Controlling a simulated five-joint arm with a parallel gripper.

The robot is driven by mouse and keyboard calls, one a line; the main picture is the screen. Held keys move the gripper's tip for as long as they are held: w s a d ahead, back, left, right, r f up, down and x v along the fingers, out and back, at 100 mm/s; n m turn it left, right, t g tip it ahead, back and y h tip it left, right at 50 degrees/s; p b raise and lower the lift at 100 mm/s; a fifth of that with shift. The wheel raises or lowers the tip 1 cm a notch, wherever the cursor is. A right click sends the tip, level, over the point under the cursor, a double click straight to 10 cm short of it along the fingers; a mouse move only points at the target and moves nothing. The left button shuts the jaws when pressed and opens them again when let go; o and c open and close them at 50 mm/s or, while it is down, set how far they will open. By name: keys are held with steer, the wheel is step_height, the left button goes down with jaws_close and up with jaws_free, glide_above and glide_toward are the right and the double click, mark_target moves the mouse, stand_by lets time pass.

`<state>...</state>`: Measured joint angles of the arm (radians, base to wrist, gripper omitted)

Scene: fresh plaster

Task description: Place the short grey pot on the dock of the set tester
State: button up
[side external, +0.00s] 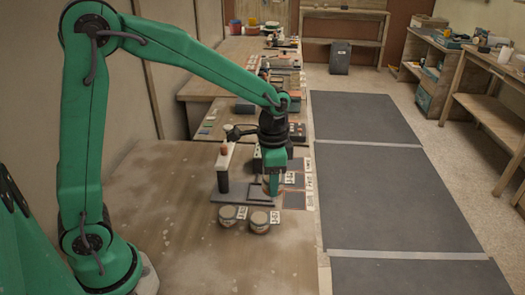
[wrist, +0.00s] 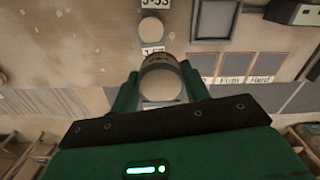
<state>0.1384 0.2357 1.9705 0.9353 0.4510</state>
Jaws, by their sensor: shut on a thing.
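My gripper (side external: 270,185) is shut on a short greyish pot, which shows between the two green fingers in the wrist view (wrist: 160,80). In the side view the fingers largely hide this pot. The set tester has a dark grey base (side external: 228,196), an upright post with a pale arm (side external: 224,157), and a square-framed dock (side external: 259,192). My gripper is low beside the dock's right part; I cannot tell whether the pot touches anything. In the wrist view a dark-edged frame (wrist: 215,18), apparently the dock, lies up and right of the pot.
Two pots, a left one (side external: 228,214) and a right one (side external: 259,221), stand with labels in front of the tester. The bench front (side external: 220,265) is clear. Cluttered benches continue behind.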

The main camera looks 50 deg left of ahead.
steer(key=shift+a, duration=0.1)
glide_above(260, 193)
step_height(260, 193, down, 7)
steer(key=shift+a, duration=0.1)
steer(key=shift+f, duration=2)
steer(key=o, duration=1)
steer(key=shift+f, duration=0.15)
steer(key=shift+o, duration=0.2)
